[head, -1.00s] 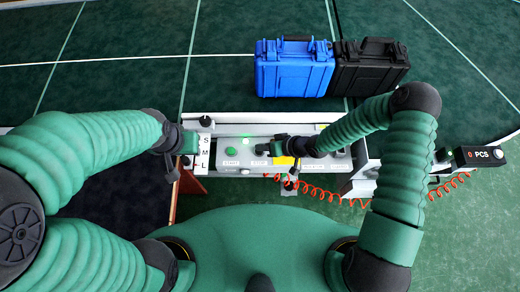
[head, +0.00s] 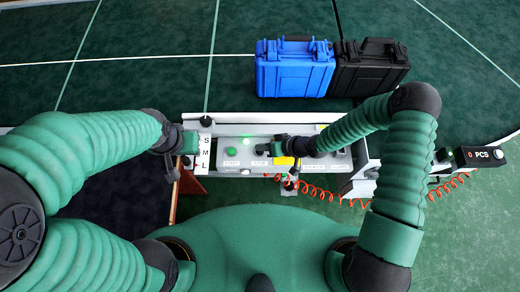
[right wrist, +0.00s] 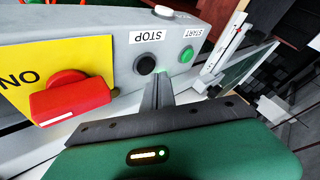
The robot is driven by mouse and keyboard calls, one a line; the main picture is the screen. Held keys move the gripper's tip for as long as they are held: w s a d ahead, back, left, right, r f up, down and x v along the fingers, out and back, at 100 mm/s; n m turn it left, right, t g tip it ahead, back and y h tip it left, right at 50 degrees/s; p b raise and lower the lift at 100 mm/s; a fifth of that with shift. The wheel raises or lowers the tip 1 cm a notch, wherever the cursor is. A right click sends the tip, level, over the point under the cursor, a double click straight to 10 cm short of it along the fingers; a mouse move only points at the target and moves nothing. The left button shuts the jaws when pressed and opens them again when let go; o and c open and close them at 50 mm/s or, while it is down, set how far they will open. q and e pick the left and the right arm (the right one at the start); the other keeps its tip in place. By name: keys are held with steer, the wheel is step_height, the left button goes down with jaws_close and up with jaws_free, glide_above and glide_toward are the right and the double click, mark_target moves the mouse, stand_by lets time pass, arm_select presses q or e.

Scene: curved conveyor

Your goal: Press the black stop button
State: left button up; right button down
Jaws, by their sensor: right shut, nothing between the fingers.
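The black stop button (right wrist: 146,64) sits below the STOP label on the grey control box, in the right wrist view. My right gripper (right wrist: 159,76) is shut and empty, its fingertips just beside the button, toward the green START button (right wrist: 186,54). Whether the tips touch the box I cannot tell. In the head view my right gripper (head: 247,155) is over the box between the START and STOP labels; the stop button cannot be made out there. My left gripper (head: 171,168) is beside the S-M-L scale; its jaws are too small to read.
A red rotary switch (right wrist: 65,97) on a yellow plate and a white button (right wrist: 163,11) are on the same box. A blue case (head: 293,70) and a black case (head: 370,68) stand on the green belt (head: 150,85) behind. A red coiled cable (head: 330,195) hangs in front.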

steer(key=shift+a, duration=0.15)
steer(key=shift+f, duration=0.35)
steer(key=shift+f+b, duration=0.45)
steer(key=shift+b, duration=0.15)
stand_by(0.6)
steer(key=shift+r, duration=0.1)
steer(key=shift+r+p, duration=0.75)
step_height(320, 180, up, 5)
steer(key=p, duration=0.4)
steer(key=shift+r, duration=0.1)
